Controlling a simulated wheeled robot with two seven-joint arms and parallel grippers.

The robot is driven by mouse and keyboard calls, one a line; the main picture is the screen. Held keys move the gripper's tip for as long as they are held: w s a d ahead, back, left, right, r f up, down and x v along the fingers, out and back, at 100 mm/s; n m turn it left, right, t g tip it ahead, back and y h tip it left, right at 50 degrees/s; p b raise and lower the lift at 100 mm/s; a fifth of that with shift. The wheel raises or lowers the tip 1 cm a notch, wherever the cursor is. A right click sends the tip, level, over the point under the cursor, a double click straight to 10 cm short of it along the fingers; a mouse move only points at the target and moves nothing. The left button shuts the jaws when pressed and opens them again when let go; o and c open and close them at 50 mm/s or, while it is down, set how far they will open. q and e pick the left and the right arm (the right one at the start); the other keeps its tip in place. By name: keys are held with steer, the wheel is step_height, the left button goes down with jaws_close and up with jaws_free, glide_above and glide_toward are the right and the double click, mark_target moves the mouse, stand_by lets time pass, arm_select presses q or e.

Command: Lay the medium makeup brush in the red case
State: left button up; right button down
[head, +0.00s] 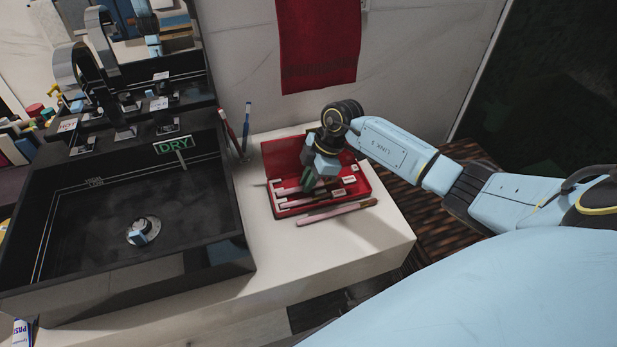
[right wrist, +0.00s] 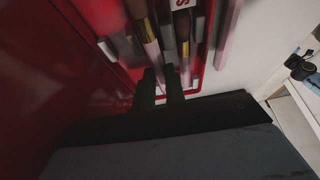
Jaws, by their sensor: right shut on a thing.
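The red case (head: 368,185) lies open on the white counter, its lid raised at the back. It also shows in the right wrist view (right wrist: 102,14). Several pink brushes and small white labels lie in its tray. I cannot tell whether the brush touches the tray. My left gripper is not in view.
Another pink brush (head: 337,213) lies on the counter along the case's front edge. A black vessel sink (head: 120,225) with a DRY sign (head: 173,144) stands to the left. Toothbrushes (head: 247,125) stand behind the case's left side. A red towel (head: 318,45) hangs above.

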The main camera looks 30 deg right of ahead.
steer(key=shift+f, duration=0.1)
stand_by(0.3)
steer(key=c, duration=1.1)
jaws_free()
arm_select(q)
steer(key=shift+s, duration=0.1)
arm_select(e)
steer(key=shift+o, duration=0.2)
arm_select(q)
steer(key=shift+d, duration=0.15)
arm_select(e)
step_height(320, 180, up, 2)
steer(key=shift+r+p, duration=0.15)
steer(key=shift+p, duration=1.1)
steer(key=shift+r+p, duration=0.75)
steer(key=shift+p, duration=0.05)
step_height(320, 180, up, 4)
steer(key=p, duration=0.5)
steer(key=shift+r, duration=0.2)
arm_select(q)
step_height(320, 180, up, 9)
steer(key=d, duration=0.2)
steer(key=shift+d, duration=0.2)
arm_select(e)
steer(key=shift+f, duration=0.1)
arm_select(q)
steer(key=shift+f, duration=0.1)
